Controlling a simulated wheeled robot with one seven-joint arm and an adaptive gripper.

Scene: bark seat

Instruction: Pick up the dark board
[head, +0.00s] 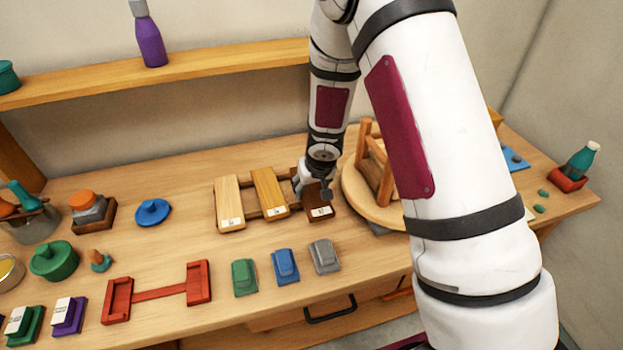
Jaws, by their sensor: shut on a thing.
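The dark board (321,214) is a dark brown piece with a white label at its near end. It is the rightmost of three boards on a wooden rack on the table. A pale board (229,204) and an orange-brown board (269,193) lie to its left. My gripper (312,192) is at the dark board from above, shut on it. The gripper and wrist hide the far part of the board. I cannot tell whether the board is clear of the rack.
A round wooden stand with a small stool frame (374,170) is close right of my gripper, partly behind my arm. Green, blue (285,265) and grey blocks sit in front. A red bracket (158,291) lies front left. A shelf (190,73) runs behind.

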